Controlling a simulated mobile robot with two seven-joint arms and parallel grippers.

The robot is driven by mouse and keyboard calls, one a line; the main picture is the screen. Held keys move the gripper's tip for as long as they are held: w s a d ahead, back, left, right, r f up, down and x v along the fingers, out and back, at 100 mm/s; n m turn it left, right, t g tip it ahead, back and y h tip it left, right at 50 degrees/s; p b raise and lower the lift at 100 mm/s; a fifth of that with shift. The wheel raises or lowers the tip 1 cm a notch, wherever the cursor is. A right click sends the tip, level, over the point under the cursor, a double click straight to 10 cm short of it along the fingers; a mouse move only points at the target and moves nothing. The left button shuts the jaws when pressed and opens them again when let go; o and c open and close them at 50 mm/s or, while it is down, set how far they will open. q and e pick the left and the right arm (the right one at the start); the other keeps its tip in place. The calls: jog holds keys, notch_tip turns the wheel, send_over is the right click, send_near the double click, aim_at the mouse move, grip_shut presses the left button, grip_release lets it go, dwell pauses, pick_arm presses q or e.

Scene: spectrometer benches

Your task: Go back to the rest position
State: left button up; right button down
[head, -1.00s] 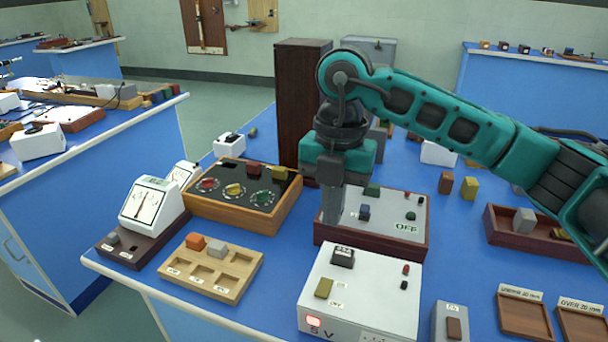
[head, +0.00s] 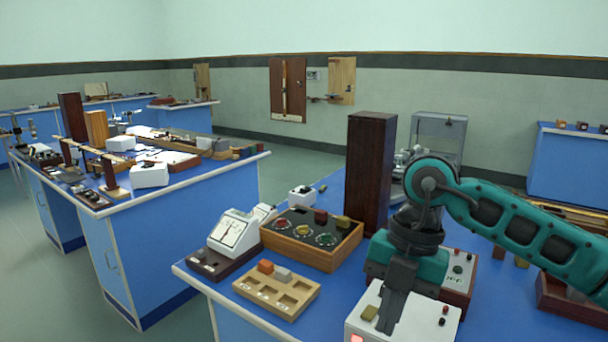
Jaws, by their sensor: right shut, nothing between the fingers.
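My right gripper (head: 394,322) points down at the lower right of the head view, in front of the white power box (head: 432,322). It is shut and holds nothing. My teal right arm comes in from the right edge and hides part of the bench. I cannot tell whether the fingertips touch the box. My left gripper does not show.
On the blue bench (head: 338,292) stand a wooden tray (head: 276,300) with blocks, a dark panel box with coloured knobs (head: 312,238), a white meter (head: 234,233) and a tall dark cabinet (head: 370,172). Another blue bench (head: 190,205) stands at left, with open floor around it.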

jog(key=s+a+r+n+g+y, duration=0.1)
jog(key=s+a+g+y, duration=0.15)
jog(key=a+y, duration=0.5)
jog(key=s+a+r+n+g+y, duration=0.1)
jog(key=s+a+g+y, duration=0.1)
jog(key=s+a+y, duration=0.4)
jog(key=w+d+f+m+t+y, duration=0.1)
jog(key=w+d+f+m+t, duration=0.1)
jog(key=w+m+t, duration=0.55)
jog(key=w+d+f+m+t+y, duration=0.1)
jog(key=w+d+f+m+t, duration=0.15)
jog(key=m+t, duration=0.95)
jog(key=d+f+m+t+h, duration=0.4)
jog(key=d+f+m+h, duration=0.25)
jog(key=f+h, duration=0.3)
jog(key=s+d+f+m+g+h, duration=0.1)
jog(key=s+d+f+g+h, duration=0.2)
jog(key=s+f, duration=0.3)
jog(key=s+d+f+m+g+h, duration=0.2)
jog(key=s+d+f, duration=0.3)
jog(key=f, duration=0.6)
jog(key=shift+s+d+f+m+g+h, duration=0.35)
jog(key=shift+s+g+h, duration=0.25)
jog(key=shift+s+g, duration=0.25)
